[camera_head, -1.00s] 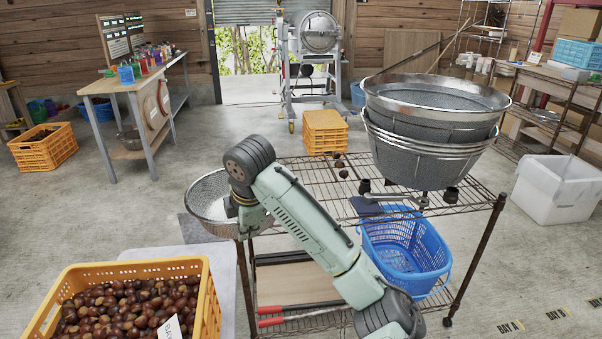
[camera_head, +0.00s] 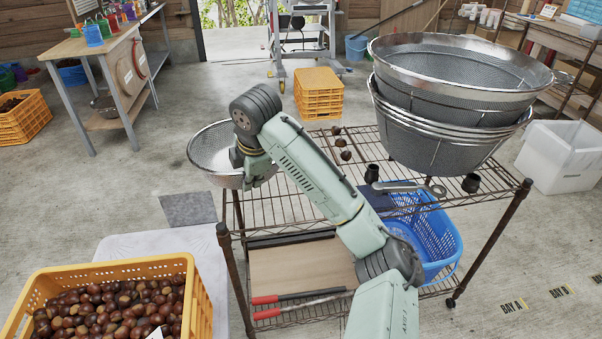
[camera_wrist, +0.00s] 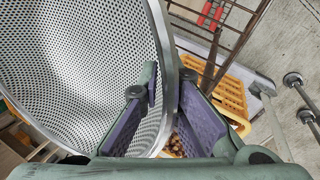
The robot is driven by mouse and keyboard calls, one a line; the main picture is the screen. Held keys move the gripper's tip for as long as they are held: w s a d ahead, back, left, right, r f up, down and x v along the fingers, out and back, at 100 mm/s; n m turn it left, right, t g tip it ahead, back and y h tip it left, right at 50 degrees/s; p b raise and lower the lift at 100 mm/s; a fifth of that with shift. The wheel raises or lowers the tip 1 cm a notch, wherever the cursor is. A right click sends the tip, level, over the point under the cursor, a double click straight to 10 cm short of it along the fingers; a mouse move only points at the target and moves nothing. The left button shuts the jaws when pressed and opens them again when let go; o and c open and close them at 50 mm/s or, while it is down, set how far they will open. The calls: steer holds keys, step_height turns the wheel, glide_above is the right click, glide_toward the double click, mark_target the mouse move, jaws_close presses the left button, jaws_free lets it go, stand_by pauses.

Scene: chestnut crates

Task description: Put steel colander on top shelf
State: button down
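The steel colander (camera_head: 208,151), a perforated metal bowl with a bright rim, is held in the air at the left of the wire rack. My gripper (camera_head: 250,176) is at its right side, partly hidden behind my wrist. In the wrist view, my gripper (camera_wrist: 160,92) has its purple-padded fingers on either side of the rim of the colander (camera_wrist: 75,70), one inside the bowl and one outside. The rack's top shelf (camera_head: 300,198) is brown wire, right of the colander. Its left part is bare.
Stacked large sieves (camera_head: 445,135) fill the shelf's right end. Small dark items (camera_head: 345,155) and a metal wrench-like tool (camera_head: 405,187) lie nearby. A blue basket (camera_head: 435,235) sits below. A yellow crate of chestnuts (camera_head: 205,300) stands at the front left.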

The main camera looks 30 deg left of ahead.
steer(key=w+d+p, duration=0.1)
steer(key=w+d, duration=0.1)
steer(key=d, duration=0.1)
steer(key=w+d, duration=0.3)
steer(key=w+d+f+p, duration=0.1)
steer(key=w+d, duration=0.2)
steer(key=shift+w+p, duration=0.2)
steer(key=shift+p, duration=0.1)
steer(key=f, duration=0.1)
steer(key=f+p, duration=0.1)
steer(key=f, duration=0.1)
steer(key=shift+w+d, duration=0.25)
steer(key=shift+d, duration=0.05)
steer(key=shift+f, duration=0.4)
steer(key=c, duration=2.3)
jaws_free()
steer(key=o, duration=0.5)
